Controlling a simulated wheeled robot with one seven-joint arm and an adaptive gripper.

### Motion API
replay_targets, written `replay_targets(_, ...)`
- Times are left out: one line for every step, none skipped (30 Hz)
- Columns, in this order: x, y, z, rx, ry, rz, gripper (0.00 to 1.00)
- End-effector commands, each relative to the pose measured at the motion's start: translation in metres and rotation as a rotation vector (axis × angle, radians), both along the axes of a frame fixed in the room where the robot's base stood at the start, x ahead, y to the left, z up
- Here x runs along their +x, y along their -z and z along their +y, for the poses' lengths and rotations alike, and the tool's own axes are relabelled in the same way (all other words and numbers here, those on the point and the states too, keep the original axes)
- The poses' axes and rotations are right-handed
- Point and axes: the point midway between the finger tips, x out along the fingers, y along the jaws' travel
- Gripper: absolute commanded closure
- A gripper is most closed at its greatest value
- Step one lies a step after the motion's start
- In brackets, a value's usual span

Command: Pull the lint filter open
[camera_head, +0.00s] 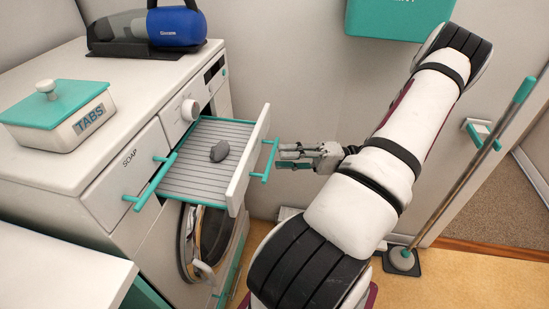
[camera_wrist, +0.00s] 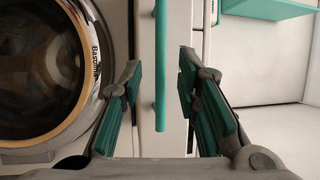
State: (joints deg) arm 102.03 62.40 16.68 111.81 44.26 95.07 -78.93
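The lint filter is a drawer (camera_head: 185,165) standing pulled out of the white machine, with a grey ribbed floor and teal edges. A grey lump of lint (camera_head: 219,151) lies on it. Its white front (camera_head: 249,165) carries a teal bar handle (camera_head: 269,160). My gripper (camera_head: 283,157) is just in front of this handle, fingers pointing at it. In the wrist view, the handle (camera_wrist: 160,70) runs upright between the two fingers of my gripper (camera_wrist: 158,75), with gaps on both sides. The gripper is open and holds nothing.
The round machine door (camera_head: 200,240) is below the drawer. A soap drawer (camera_head: 130,170) with a teal handle is to its left. A TABS box (camera_head: 60,112) and a blue appliance (camera_head: 176,27) stand on top. A mop (camera_head: 460,165) leans at right.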

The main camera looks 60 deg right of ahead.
Motion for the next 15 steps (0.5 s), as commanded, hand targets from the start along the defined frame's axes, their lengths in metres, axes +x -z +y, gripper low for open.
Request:
replay_targets(-0.008,0.003,-0.008,-0.001,0.003,0.0,0.7)
replay_targets(-0.013,0.004,-0.013,-0.002,0.003,0.0,0.7)
replay_targets(-0.019,0.006,-0.018,-0.002,0.003,0.0,0.7)
replay_targets(-0.023,0.007,-0.022,-0.002,0.003,0.0,0.7)
replay_targets(-0.027,0.008,-0.026,-0.002,0.003,0.001,0.7)
replay_targets(-0.032,0.009,-0.03,-0.001,0.002,0.0,0.7)
replay_targets(-0.036,0.01,-0.034,-0.002,0.002,0.001,0.7)
replay_targets(-0.039,0.011,-0.037,-0.002,0.002,0.001,0.7)
replay_targets(-0.043,0.012,-0.04,0.0,0.002,-0.001,0.7)
replay_targets(-0.046,0.012,-0.043,-0.002,0.002,0.0,0.7)
replay_targets(-0.048,0.013,-0.045,-0.002,0.002,0.0,0.7)
replay_targets(-0.05,0.013,-0.047,-0.001,0.002,0.0,0.7)
replay_targets(-0.052,0.014,-0.049,-0.001,0.001,0.0,0.7)
replay_targets(-0.053,0.014,-0.05,0.0,0.001,0.0,0.7)
replay_targets(-0.055,0.014,-0.051,0.0,0.0,0.0,0.7)
